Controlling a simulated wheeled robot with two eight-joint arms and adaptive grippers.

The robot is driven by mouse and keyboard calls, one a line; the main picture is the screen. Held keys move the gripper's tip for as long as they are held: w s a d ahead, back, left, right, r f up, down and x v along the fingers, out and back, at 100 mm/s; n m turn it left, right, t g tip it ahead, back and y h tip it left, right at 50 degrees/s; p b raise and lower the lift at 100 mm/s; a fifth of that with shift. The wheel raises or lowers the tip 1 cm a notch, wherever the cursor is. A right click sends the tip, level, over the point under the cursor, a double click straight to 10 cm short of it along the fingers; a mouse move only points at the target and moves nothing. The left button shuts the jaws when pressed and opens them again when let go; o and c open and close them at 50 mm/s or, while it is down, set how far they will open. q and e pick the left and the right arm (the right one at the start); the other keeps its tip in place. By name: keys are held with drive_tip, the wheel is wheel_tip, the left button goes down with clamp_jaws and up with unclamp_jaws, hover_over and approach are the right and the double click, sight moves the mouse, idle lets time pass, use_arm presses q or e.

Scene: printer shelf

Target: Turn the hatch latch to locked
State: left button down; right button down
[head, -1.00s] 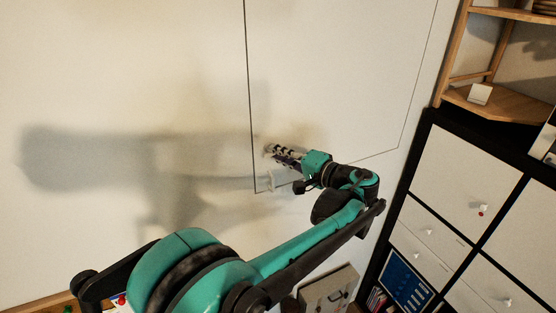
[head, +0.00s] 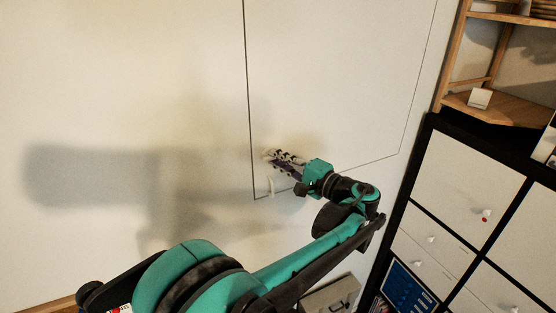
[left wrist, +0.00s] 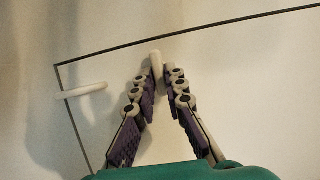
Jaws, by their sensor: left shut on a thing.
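The hatch is a pale panel (head: 340,70) outlined by thin dark lines in the wall. In the left wrist view, a slim white piece, seemingly the hatch latch (left wrist: 156,62), stands between my left fingertips, just inside one edge line. My left gripper (head: 268,156) is shut on it, and its two fingers also converge there in the left wrist view (left wrist: 156,78). A white bar (left wrist: 83,91) crosses the hatch's other edge near the corner; it also shows in the head view (head: 271,187). I cannot tell how the two white parts join. My right gripper is out of view.
A white-fronted cabinet with black frame (head: 465,175) stands at the right. Above it is a wooden shelf (head: 505,106) with a small white box (head: 480,98). A grey box (head: 330,296) is below my arm. The wall left of the hatch is clear.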

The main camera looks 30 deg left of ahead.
use_arm(q)
drive_tip(key=c, duration=1.6)
unclamp_jaws()
drive_tip(key=shift+o, duration=0.2)
drive_tip(key=shift+d, duration=0.15)
drive_tip(key=v, duration=1.1)
drive_tip(key=shift+d, duration=0.4)
drive_tip(key=shift+s+f, duration=0.1)
drive_tip(key=shift+s, duration=0.05)
drive_tip(key=s+a+f+h+b, duration=0.3)
drive_tip(key=f, duration=0.5)
drive_tip(key=s+a+f+h+b, duration=0.2)
drive_tip(key=s+f+h+b, duration=0.15)
drive_tip(key=f, duration=0.35)
drive_tip(key=s+a+f+h+b, duration=0.2)
drive_tip(key=s+a+f+b, duration=0.15)
drive_tip(key=f, duration=0.45)
drive_tip(key=s+d+f+n+t+h+b, duration=0.1)
drive_tip(key=s+d+f+h+b, duration=0.3)
drive_tip(key=f, duration=0.5)
drive_tip(key=s+d+f+n+t+h+b, duration=0.1)
drive_tip(key=s+d+f+n+h+b, duration=0.1)
drive_tip(key=s+d+f+h+b, duration=0.3)
wheel_tip(320, 180, down, 4)
drive_tip(key=shift+f+t+b, duration=0.2)
drive_tip(key=shift+t+b, duration=0.1)
drive_tip(key=shift+b, duration=0.05)
